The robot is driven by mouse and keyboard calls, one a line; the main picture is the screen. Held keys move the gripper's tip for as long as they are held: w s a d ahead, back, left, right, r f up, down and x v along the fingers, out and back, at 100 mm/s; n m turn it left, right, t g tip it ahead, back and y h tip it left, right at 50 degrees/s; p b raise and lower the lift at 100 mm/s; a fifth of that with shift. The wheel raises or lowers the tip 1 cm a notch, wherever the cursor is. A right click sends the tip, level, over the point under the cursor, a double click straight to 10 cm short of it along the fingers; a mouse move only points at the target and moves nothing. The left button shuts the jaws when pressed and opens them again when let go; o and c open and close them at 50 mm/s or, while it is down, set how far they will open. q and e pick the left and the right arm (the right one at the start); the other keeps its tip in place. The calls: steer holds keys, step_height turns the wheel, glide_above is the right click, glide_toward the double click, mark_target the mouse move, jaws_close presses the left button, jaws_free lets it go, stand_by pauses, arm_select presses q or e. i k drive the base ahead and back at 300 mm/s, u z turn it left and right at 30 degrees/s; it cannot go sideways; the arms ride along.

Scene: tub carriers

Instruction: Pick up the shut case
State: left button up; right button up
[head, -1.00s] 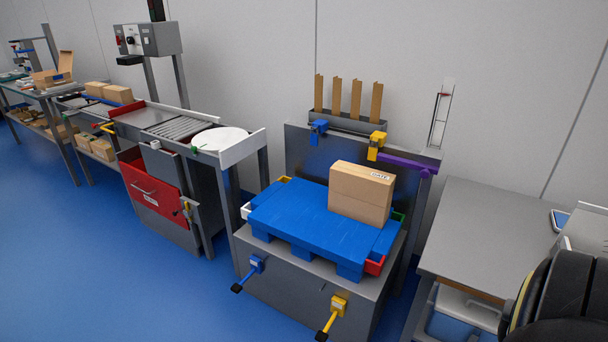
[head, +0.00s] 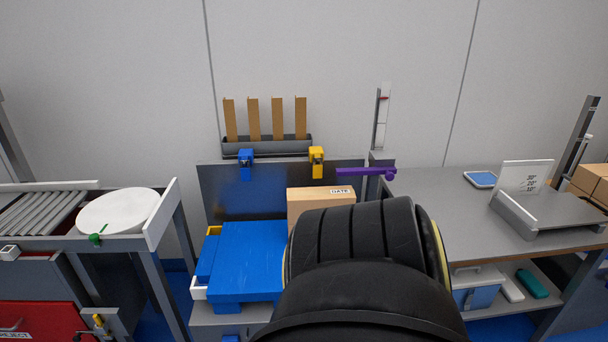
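A shut cardboard case (head: 308,203) with a white label reading "DATE" stands upright on the blue pallet (head: 245,255). My black arm covers the lower and right part of the case and the right side of the pallet in the head view. Neither of my grippers is in view, and I cannot see anything held. Whether my arm touches the case cannot be told.
A roller conveyor with a white round plate (head: 118,211) is at the left, above a red bin (head: 45,320). Brown corner posts (head: 265,120) stand in a rack behind the pallet. A grey bench (head: 450,215) is at the right, with a blue-and-white tub (head: 478,288) below.

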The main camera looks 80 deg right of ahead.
mark_target(299, 200)
steer(key=z, duration=0.95)
steer(key=i, duration=0.9)
steer(key=z, duration=0.95)
